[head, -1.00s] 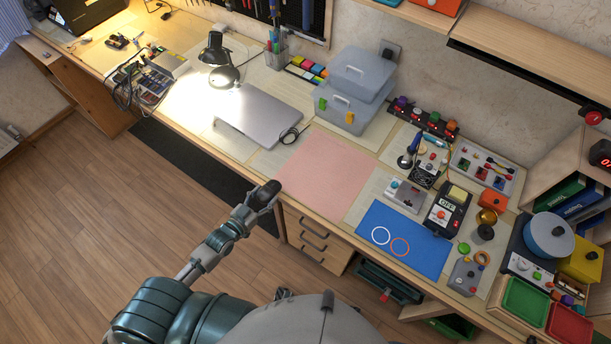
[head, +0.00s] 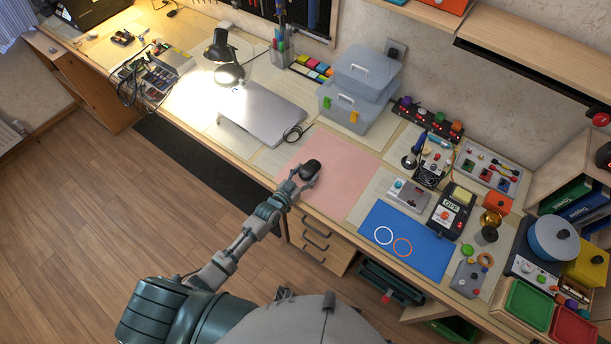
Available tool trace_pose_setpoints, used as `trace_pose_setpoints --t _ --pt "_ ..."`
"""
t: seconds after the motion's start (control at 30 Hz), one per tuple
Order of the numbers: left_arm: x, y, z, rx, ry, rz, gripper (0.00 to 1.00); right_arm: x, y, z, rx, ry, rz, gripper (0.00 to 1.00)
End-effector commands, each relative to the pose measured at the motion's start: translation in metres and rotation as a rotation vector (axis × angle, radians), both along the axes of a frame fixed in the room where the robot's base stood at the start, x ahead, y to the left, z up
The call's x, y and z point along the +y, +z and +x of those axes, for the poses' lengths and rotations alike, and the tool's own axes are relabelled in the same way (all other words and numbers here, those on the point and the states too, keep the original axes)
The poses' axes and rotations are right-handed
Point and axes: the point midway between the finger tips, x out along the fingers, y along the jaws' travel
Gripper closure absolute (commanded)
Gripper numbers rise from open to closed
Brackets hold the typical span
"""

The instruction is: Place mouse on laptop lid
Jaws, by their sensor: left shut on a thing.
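The black mouse (head: 311,168) is in my left gripper (head: 303,178), which is shut on it over the near left part of the pink mat. I cannot tell how high above the mat it is. The closed silver laptop (head: 262,112) lies on the bench to the upper left of the gripper, its lid bare. My right gripper is not in view.
The pink mat (head: 345,178) is otherwise clear. A black cable (head: 294,133) lies at the laptop's right corner. A lit desk lamp (head: 226,62) stands behind the laptop. Clear storage boxes (head: 357,98) stand to its right. A blue mat (head: 425,250) lies further right.

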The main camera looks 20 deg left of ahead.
Motion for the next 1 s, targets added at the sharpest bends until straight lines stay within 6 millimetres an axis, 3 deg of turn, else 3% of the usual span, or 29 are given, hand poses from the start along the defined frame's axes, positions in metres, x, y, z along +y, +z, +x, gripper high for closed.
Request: trace_pose_setpoints --t 0.1,0.57,0.6,0.7,1.0 --pt "0.000 -0.009 0.001 -0.002 0.000 -0.001 0.75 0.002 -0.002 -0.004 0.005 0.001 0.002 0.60" --pt "0.001 -0.014 0.000 -0.003 0.000 0.000 0.75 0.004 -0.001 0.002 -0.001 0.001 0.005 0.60" --pt "0.001 -0.014 0.000 -0.002 0.000 0.000 0.36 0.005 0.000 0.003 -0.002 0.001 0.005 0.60" --pt "0.001 -0.013 0.000 -0.003 0.000 0.000 0.13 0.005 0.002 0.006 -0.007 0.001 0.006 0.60" --pt "0.001 -0.014 0.000 -0.003 0.000 -0.001 0.13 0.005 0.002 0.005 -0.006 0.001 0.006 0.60"
